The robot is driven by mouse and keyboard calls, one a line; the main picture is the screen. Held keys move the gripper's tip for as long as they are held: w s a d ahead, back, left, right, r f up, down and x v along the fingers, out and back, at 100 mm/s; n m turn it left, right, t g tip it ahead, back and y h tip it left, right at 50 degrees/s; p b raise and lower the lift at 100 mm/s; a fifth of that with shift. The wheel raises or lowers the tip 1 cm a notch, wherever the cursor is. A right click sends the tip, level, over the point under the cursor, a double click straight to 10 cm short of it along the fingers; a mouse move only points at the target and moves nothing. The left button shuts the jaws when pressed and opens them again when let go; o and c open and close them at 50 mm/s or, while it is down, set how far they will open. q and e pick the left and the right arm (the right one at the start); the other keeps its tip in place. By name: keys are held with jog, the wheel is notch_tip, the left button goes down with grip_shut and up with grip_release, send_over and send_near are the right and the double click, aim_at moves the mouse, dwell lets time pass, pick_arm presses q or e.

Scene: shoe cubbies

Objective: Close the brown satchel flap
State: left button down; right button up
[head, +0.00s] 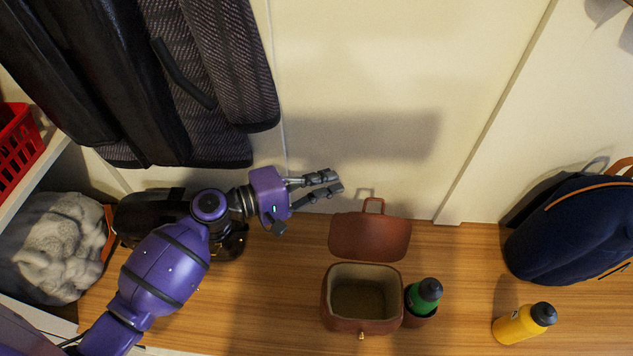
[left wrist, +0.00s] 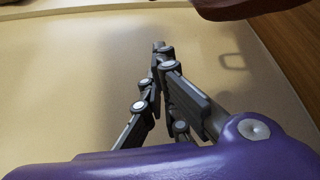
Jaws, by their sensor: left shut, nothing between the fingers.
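The brown satchel (head: 340,325) stands open on the wooden bench. The inside looks empty, and a small brass clasp (head: 361,336) shows on the front. My left gripper (head: 338,182) is shut and empty, behind and to the left of the flap, close to the wall and apart from the satchel. In the left wrist view its fingertips (left wrist: 159,46) come together, and a brown edge (left wrist: 240,8), likely the flap, shows at the top. My right gripper is not in view.
A green bottle (head: 425,294) sits in a holder at the satchel's right side. A yellow bottle (head: 518,325) and a navy backpack (head: 575,230) are farther right. Dark coats (head: 230,60) hang above my left arm. A grey knit item (head: 55,245) lies far left.

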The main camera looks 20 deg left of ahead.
pick_arm(q)
jog(key=d, duration=0.2)
jog(key=d+p, duration=0.1)
jog(key=d, duration=0.2)
jog(key=shift+s+d+r, duration=0.1)
jog(key=shift+s+d, duration=0.1)
jog(key=shift+d, duration=0.1)
